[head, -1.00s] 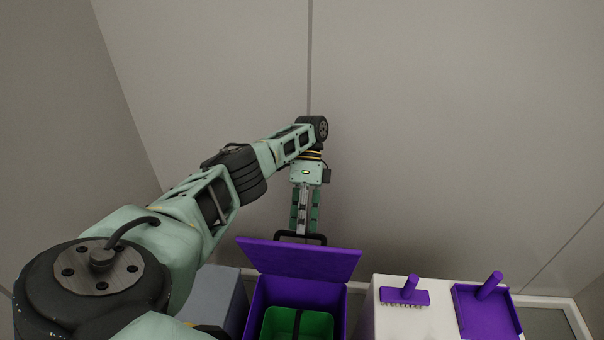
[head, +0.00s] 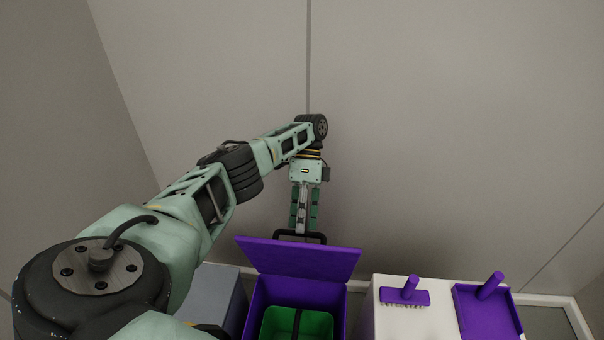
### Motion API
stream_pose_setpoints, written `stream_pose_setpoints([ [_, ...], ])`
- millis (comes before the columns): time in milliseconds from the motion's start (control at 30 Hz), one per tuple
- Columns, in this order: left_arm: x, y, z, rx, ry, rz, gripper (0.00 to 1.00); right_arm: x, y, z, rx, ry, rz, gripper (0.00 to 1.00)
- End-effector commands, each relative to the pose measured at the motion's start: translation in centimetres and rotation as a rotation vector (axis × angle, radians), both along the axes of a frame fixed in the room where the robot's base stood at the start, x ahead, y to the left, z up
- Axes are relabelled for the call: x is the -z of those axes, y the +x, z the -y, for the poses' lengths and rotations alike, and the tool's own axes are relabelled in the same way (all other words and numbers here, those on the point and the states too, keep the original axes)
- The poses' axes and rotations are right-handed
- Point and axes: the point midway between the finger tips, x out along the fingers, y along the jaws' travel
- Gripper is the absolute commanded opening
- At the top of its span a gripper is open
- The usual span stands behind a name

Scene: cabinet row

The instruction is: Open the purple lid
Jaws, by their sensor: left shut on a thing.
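The purple lid (head: 299,258) is raised and tilted back at the rear of a purple box (head: 258,300). The box is open at the top. A black handle (head: 318,236) stands at the lid's upper edge. My left gripper (head: 303,230) points down at the handle and is shut on it. Inside the box sits a green bin (head: 318,322) with a dark strap or handle across it. My right gripper is not in view.
Right of the box, a white cabinet (head: 390,318) carries a purple brush (head: 405,295) and a purple dustpan (head: 488,312). A grey-blue cabinet (head: 215,290) stands left of the box. A grey wall (head: 430,130) rises behind.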

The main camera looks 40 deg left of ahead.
Motion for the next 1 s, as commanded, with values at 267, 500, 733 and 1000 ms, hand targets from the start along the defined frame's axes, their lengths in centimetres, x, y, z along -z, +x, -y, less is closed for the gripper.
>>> stream_pose_setpoints([
  [267, -3.3, 0.0, -0.1, 0.000, 0.003, 0.007, 0.30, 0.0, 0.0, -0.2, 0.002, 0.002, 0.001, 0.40],
  [500, -7.5, -0.4, 0.2, 0.001, 0.000, -0.001, 0.30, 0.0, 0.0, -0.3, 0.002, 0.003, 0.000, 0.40],
  [733, -9.5, -0.4, 0.3, 0.002, -0.002, -0.002, 0.30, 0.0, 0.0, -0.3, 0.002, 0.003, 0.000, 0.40],
  [1000, -9.9, -0.5, 0.4, 0.001, -0.004, -0.003, 0.30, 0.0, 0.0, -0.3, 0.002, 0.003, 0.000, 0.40],
])
